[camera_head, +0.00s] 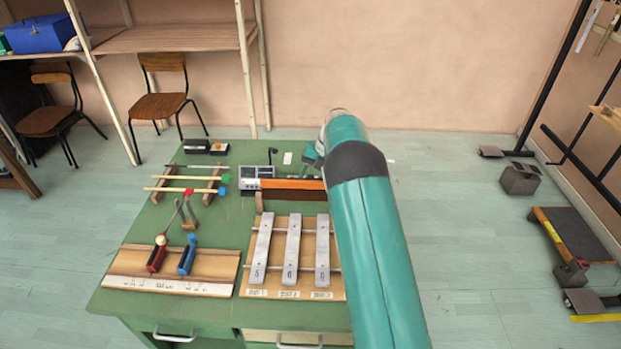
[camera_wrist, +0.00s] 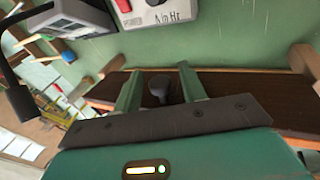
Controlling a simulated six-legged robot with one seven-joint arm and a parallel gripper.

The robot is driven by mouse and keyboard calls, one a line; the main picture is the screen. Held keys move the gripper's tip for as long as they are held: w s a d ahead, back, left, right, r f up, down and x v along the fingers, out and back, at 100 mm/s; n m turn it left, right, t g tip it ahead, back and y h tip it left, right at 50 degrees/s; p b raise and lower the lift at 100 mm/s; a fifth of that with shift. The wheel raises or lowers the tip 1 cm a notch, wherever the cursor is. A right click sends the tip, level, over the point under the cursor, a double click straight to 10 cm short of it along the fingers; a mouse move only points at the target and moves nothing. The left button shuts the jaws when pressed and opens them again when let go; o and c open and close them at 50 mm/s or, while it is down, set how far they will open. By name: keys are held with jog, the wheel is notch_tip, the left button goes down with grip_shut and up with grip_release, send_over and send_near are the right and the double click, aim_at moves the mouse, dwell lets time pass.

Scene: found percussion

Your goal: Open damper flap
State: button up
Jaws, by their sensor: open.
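The damper flap seems to be the long board with an orange top and dark brown front (camera_head: 293,184) on the green table, partly hidden by my arm in the head view. In the wrist view its dark brown face (camera_wrist: 245,97) spans the picture between wooden end blocks. A dark round knob (camera_wrist: 158,88) stands at it. My gripper (camera_wrist: 158,82) is open, with one green finger on each side of the knob. I cannot tell whether either finger touches it. In the head view my arm hides most of the gripper.
Metal bars (camera_head: 293,250) on a wooden base stand in front of the flap. A grey control box (camera_head: 257,172) is close by at the left. Mallets (camera_head: 185,189) lie on a rack further left. A black curved rod (camera_wrist: 18,95) shows at the wrist view's left.

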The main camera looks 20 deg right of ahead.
jog(key=v, duration=1.3)
jog(key=shift+r, duration=0.3)
jog(key=shift+s, duration=0.1)
jog(key=shift+c, duration=0.2)
dwell(0.3)
